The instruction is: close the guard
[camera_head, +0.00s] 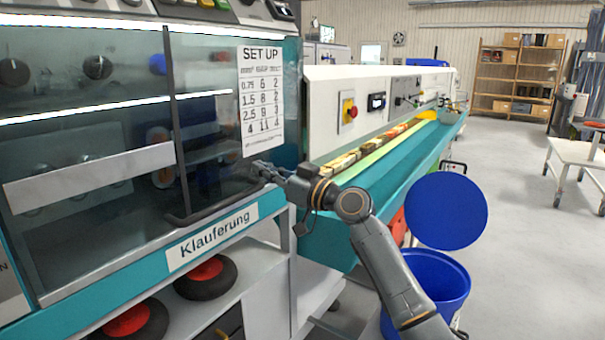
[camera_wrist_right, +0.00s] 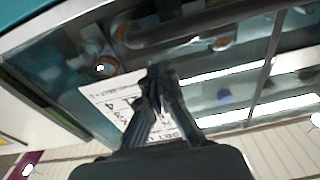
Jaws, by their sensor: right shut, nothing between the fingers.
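The guard is a clear panel (camera_head: 215,135) on the front of the teal machine, with a white SET UP sheet (camera_head: 262,100) on its right part. It hangs down in front of the machine's inside; I cannot tell if it is fully closed. A dark bar handle (camera_head: 212,207) runs along its lower edge. My right gripper (camera_head: 260,170) is shut and empty, just below the sheet and close to the panel, right of and above the handle. In the wrist view the right gripper (camera_wrist_right: 155,80) points at the panel, with the handle (camera_wrist_right: 205,28) beyond the fingertips. Contact is unclear.
A long teal bench (camera_head: 385,170) extends to the right. A blue bin (camera_head: 440,280) and blue disc (camera_head: 445,210) are beside my right arm.

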